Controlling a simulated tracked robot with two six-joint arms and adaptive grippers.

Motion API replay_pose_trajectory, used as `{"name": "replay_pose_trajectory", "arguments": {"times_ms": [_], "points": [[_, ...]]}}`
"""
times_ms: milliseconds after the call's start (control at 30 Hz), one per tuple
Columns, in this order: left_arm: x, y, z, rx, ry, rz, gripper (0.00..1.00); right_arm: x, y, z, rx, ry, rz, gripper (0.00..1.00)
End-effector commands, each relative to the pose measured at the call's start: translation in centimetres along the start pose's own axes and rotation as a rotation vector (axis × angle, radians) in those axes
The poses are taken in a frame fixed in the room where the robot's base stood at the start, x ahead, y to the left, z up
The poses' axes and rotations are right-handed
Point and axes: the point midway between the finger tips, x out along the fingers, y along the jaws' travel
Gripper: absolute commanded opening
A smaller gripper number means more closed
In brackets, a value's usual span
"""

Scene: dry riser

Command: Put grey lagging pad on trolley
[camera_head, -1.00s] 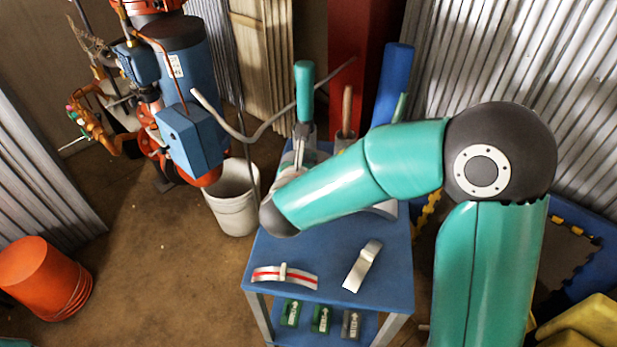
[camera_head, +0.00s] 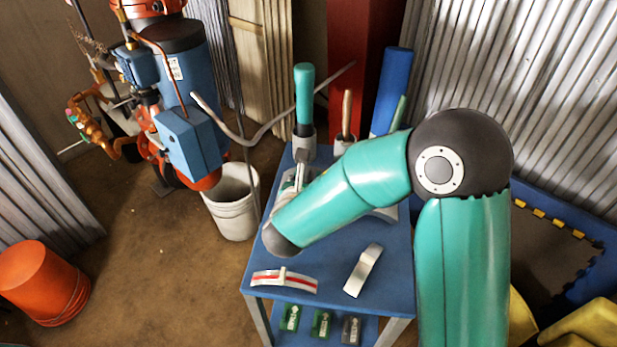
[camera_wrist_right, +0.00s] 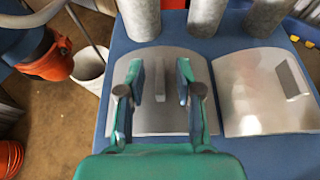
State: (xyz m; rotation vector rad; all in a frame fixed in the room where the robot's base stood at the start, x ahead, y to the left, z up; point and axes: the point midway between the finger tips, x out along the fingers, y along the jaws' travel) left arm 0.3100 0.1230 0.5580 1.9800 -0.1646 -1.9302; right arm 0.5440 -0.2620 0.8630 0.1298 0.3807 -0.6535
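The blue trolley (camera_head: 330,262) stands right of centre in the head view. In the right wrist view, two grey curved pads lie side by side on its top: a left pad (camera_wrist_right: 160,122) and a right pad (camera_wrist_right: 262,105) with a raised tab. I cannot tell which is the named lagging pad. My right gripper (camera_wrist_right: 160,82) is open over the left pad, its fingers apart. I cannot tell whether they touch it or straddle its tab. In the head view my arm hides most of these pads. My left gripper is not in view.
A red-striped curved piece (camera_head: 284,279) and a plain pale one (camera_head: 363,270) lie at the trolley's front. Upright cylinders, one green-handled (camera_head: 304,95), stand at its back. A white bucket (camera_head: 232,205) and blue-orange machine (camera_head: 185,100) stand left. A bent rod (camera_head: 262,132) crosses behind.

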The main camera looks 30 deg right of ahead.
Motion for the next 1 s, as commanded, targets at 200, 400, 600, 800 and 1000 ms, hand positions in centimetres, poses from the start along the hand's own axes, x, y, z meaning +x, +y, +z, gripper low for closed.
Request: {"name": "replay_pose_trajectory", "arguments": {"times_ms": [200,400,600,800,1000], "points": [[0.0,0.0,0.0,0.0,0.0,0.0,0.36,-0.4,0.0,0.1,0.001,-0.001,0.001,0.35],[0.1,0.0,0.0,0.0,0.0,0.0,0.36,-2.9,0.1,0.1,0.0,-0.003,0.005,0.35],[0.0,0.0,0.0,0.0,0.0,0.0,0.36,-7.0,0.2,0.2,0.001,-0.004,0.006,0.35],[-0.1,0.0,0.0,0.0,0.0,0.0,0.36,-10.4,0.1,0.1,0.001,-0.003,0.004,0.35],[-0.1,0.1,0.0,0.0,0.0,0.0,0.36,-11.9,0.0,0.1,0.001,-0.002,0.0,0.35]]}}
